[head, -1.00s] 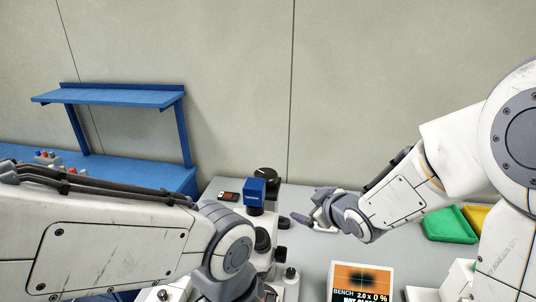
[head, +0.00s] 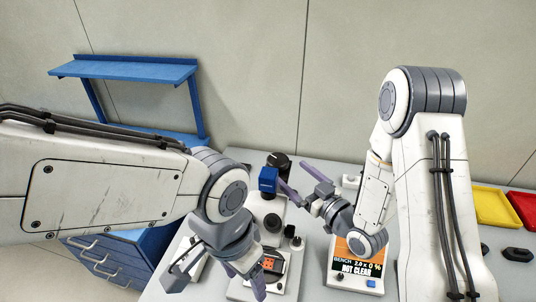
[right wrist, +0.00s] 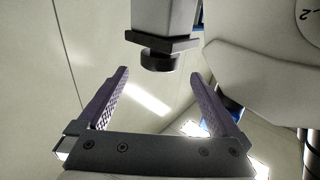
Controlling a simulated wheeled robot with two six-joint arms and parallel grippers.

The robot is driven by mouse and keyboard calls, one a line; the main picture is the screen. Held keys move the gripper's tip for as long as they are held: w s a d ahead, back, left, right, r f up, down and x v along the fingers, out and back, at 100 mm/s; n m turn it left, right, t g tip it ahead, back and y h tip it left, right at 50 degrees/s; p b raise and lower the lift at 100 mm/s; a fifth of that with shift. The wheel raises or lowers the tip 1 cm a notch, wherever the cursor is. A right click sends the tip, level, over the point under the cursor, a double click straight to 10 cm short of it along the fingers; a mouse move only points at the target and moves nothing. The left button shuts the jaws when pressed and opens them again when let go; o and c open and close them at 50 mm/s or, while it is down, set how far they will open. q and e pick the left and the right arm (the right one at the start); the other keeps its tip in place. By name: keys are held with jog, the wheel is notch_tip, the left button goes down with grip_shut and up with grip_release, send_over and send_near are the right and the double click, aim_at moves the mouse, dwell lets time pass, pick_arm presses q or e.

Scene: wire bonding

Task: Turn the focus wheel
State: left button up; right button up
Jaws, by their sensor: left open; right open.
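The white microscope (head: 266,208) stands at the bench middle with a blue block (head: 268,179) on top. Black knobs (head: 290,231) show on its right side; I cannot tell for sure which is the focus wheel. My right gripper (head: 299,177) is open beside the upper part, fingers pointing up-left. In the right wrist view a dark round knob (right wrist: 160,59) under a grey block lies beyond and between the open fingers (right wrist: 160,85), apart from them. My left gripper (head: 244,279) is open and empty near the stage (head: 284,262), which carries an orange-marked piece.
A blue shelf (head: 125,70) stands at the left.

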aim_at(271, 154)
pick_arm(q)
notch_tip(271, 154, down, 5)
jog(key=b, duration=0.4)
pick_arm(e)
jog(key=shift+f+x, duration=0.25)
jog(key=shift+x, duration=0.8)
jog(key=shift+w+a+r+p, duration=0.45)
jog(key=shift+p, duration=0.45)
jog(key=p+x, duration=0.2)
jog(key=x, duration=0.3)
jog(key=shift+w+p, duration=0.15)
jog(key=shift+p, duration=0.15)
pick_arm(q)
jog(key=shift+r, duration=2.45)
pick_arm(e)
jog(key=shift+w+a+f, duration=0.2)
jog(key=shift+w+a, duration=0.25)
jog(key=shift+w, duration=0.1)
jog(key=c, duration=1.3)
pick_arm(q)
jog(key=shift+f, duration=0.1)
jog(key=shift+f, duration=0.1)
